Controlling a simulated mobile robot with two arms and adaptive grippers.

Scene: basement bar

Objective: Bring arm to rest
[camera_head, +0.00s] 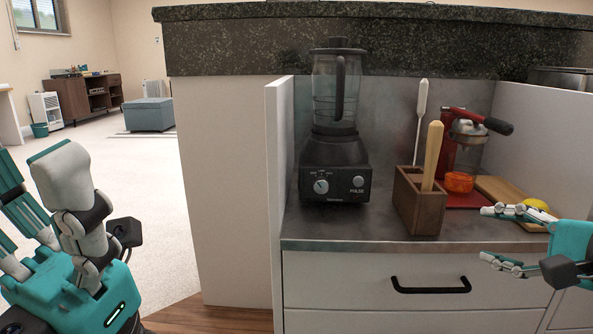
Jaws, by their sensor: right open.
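My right gripper (492,235) comes in from the right edge, in front of the counter's right part. Its two pale jointed fingers are spread apart with nothing between them, so it is open. The upper finger overlaps the view of a yellow lemon (536,204) and a wooden board (505,188); I cannot tell whether it touches them. My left gripper (35,175) is at the lower left, close to the camera, over the pale floor. Its teal and white fingers point up, with a gap between them and nothing held. Its left side is cut off by the frame.
On the steel counter (340,225) stand a black blender (336,165), a wooden utensil box (419,205) and a red juicer (452,140) with an orange cup (458,182). A granite ledge (300,45) runs above. A white panel (280,180) bounds the counter's left. Floor is clear at left.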

